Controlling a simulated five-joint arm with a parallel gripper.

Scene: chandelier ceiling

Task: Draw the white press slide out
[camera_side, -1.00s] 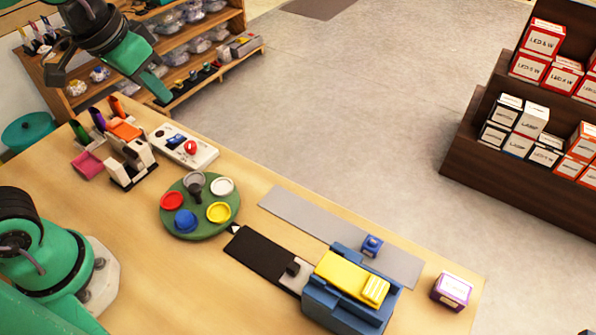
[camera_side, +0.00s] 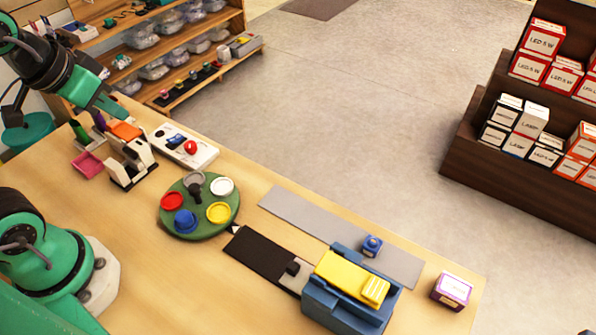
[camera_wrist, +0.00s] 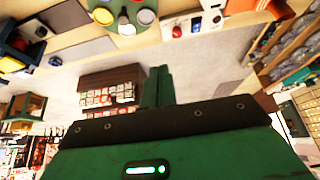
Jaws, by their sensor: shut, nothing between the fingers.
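The blue press (camera_side: 345,312) with a yellow top (camera_side: 350,277) stands near the front right of the table. Most of the slide is hidden in the press. My gripper (camera_side: 120,113) is at the upper left, above the pen holder and far from the press. In the wrist view its fingers (camera_wrist: 158,86) are together and empty. The press (camera_wrist: 12,52) shows at the left edge there.
A green round tray (camera_side: 202,231) with coloured cups stands mid-table. A pen holder (camera_side: 128,165) and a white switch box (camera_side: 200,152) are at the back left. A purple-white box (camera_side: 452,290) stands right of the press. The front left table is clear.

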